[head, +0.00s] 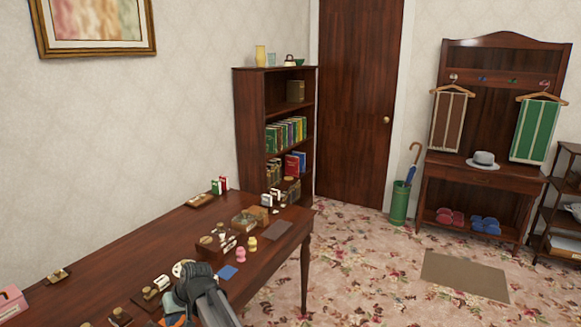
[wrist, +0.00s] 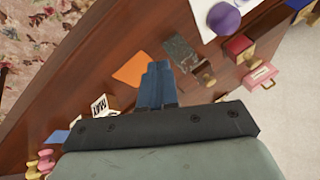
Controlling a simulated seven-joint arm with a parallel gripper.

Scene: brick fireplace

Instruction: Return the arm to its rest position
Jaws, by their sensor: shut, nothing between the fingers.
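My gripper shows in the wrist view (wrist: 158,75) with its two fingers together and nothing between them. It is above the wooden table (wrist: 130,60), pointing down toward the tabletop near an orange flat piece (wrist: 132,71). In the head view my arm reaches in from the bottom edge over the near part of the table (head: 160,235). The fingertips cannot be made out there.
Small items crowd the table, among them a blue square (head: 228,272), pink (head: 241,255) and yellow (head: 252,244) pieces, and a pink case (head: 10,303). A bookshelf (head: 244,130) stands behind the table. The floor (head: 350,270) to the right is open.

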